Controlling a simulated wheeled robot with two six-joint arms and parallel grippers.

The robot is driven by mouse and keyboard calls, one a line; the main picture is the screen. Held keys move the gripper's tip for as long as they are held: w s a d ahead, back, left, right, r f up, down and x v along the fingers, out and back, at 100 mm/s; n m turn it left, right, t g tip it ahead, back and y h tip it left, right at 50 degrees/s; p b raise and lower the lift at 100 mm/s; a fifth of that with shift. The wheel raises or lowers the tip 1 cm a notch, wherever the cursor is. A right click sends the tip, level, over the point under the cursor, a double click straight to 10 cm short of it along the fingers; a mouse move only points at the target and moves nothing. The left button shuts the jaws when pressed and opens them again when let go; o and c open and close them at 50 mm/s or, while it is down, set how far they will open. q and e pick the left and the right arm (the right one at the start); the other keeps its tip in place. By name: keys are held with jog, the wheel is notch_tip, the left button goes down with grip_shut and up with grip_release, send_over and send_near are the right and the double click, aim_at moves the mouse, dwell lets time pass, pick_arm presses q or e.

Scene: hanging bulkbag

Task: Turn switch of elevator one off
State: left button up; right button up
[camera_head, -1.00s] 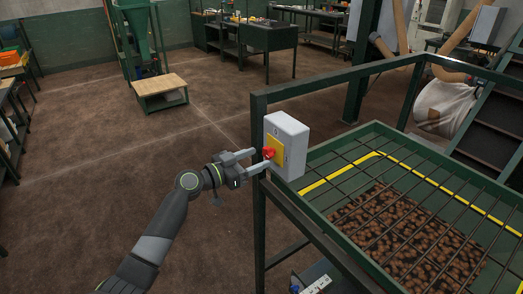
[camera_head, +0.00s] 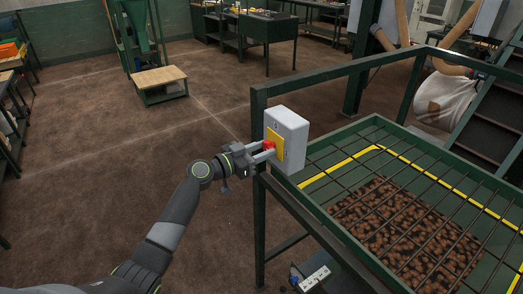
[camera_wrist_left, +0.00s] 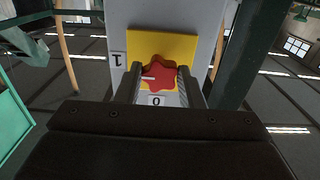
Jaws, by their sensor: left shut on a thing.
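A grey switch box (camera_head: 290,130) is fixed to the green frame at the near corner of the grated bin. A red star-shaped knob (camera_head: 269,146) sits on its yellow plate (camera_head: 275,138). My left gripper (camera_head: 264,151) is at the box with its fingers on both sides of the knob, shut on it. In the left wrist view the red knob (camera_wrist_left: 159,75) lies between the two fingers, in front of the yellow plate (camera_wrist_left: 183,45). A "1" label is at the left and a "0" label (camera_wrist_left: 156,101) is below the knob. My right gripper is not in view.
The green bin (camera_head: 330,170) under a metal grate holds brown material, right of the box. Green rails (camera_head: 350,78) run around it. A power strip (camera_head: 314,278) lies low by the frame. The brown floor at left is open, with a small wooden-topped stand (camera_head: 159,77).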

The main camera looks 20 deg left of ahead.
pick_arm(q)
jog(key=shift+f+n+b, duration=0.1)
jog(key=shift+n+b, duration=0.45)
jog(key=shift+n, duration=0.05)
jog(key=n+b, duration=0.2)
jog(key=n, duration=0.9)
jog(key=shift+d+r+n, duration=0.1)
jog(key=shift+r+n, duration=0.15)
jog(key=shift+n, duration=0.05)
jog(key=n+p, duration=0.2)
jog(key=n, duration=0.3)
